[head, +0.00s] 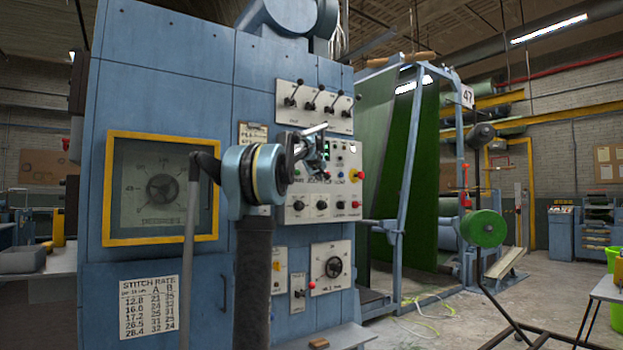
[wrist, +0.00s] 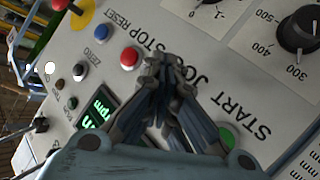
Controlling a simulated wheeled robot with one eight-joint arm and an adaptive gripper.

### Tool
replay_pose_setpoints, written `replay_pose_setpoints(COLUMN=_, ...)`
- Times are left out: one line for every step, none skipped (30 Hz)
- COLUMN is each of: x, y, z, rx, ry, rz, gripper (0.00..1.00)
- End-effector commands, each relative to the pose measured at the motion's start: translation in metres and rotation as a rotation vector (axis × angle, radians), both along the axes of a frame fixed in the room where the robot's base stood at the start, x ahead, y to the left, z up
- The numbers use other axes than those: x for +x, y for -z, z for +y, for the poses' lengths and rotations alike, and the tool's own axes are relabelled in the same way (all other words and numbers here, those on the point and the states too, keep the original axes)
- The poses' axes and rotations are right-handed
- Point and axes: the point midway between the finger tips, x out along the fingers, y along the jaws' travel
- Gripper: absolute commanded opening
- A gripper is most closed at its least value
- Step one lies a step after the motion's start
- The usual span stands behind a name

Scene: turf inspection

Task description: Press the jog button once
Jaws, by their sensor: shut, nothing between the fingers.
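The blue machine's white control panel (head: 353,160) carries the buttons; it also fills much of the wrist view (wrist: 200,50). There a green button (wrist: 227,132) sits by the START label, a red button (wrist: 129,58) by STOP and a blue button (wrist: 102,31) by RESET. The JOG label is partly visible beside my fingers. The jog button itself is hidden behind them. My gripper (wrist: 160,62) is shut and empty, its tips over the panel between the green and red buttons. I cannot tell whether they touch it. In the head view my gripper (head: 320,148) is in front of the panel.
A green lit display (wrist: 97,110) and several small knobs lie left of my fingers in the wrist view. A large red button on yellow (wrist: 80,8) is at the top. A black dial (wrist: 298,30) is at right. Levers (head: 312,103) stick out above the panel.

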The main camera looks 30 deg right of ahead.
Motion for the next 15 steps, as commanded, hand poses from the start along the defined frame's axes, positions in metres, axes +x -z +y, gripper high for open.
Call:
replay_pose_setpoints(x=0.0, y=0.0, z=0.0, rx=0.0, ry=0.0, rz=0.0, gripper=0.0)
replay_pose_setpoints(x=0.0, y=0.0, z=0.0, rx=0.0, ry=0.0, rz=0.0, gripper=0.0)
replay_pose_setpoints(x=-0.001, y=0.0, z=0.0, rx=0.0, ry=0.0, rz=0.0, gripper=0.0)
replay_pose_setpoints(x=-0.002, y=0.0, z=0.0, rx=0.001, ry=0.0, rz=-0.001, gripper=0.0)
replay_pose_setpoints(x=-0.004, y=0.0, z=0.0, rx=0.0, ry=0.001, rz=-0.001, gripper=0.0)
replay_pose_setpoints(x=-0.007, y=0.0, z=-0.001, rx=0.0, ry=0.001, rz=0.001, gripper=0.0)
replay_pose_setpoints(x=-0.009, y=0.0, z=-0.001, rx=0.0, ry=0.001, rz=0.001, gripper=0.0)
replay_pose_setpoints(x=-0.012, y=0.0, z=-0.001, rx=0.001, ry=0.002, rz=-0.001, gripper=0.0)
replay_pose_setpoints(x=-0.015, y=0.0, z=-0.002, rx=-0.001, ry=0.002, rz=0.0, gripper=0.0)
replay_pose_setpoints(x=-0.018, y=0.0, z=-0.002, rx=0.0, ry=0.002, rz=0.0, gripper=0.0)
replay_pose_setpoints(x=-0.02, y=0.0, z=-0.002, rx=0.001, ry=0.003, rz=-0.001, gripper=0.0)
replay_pose_setpoints(x=-0.023, y=0.0, z=-0.002, rx=-0.001, ry=0.002, rz=0.0, gripper=0.0)
replay_pose_setpoints(x=-0.025, y=0.0, z=-0.002, rx=0.001, ry=0.002, rz=0.0, gripper=0.0)
replay_pose_setpoints(x=-0.027, y=0.0, z=-0.002, rx=0.0, ry=0.001, rz=-0.001, gripper=0.0)
replay_pose_setpoints(x=-0.031, y=0.0, z=-0.003, rx=0.0, ry=0.001, rz=0.001, gripper=0.0)
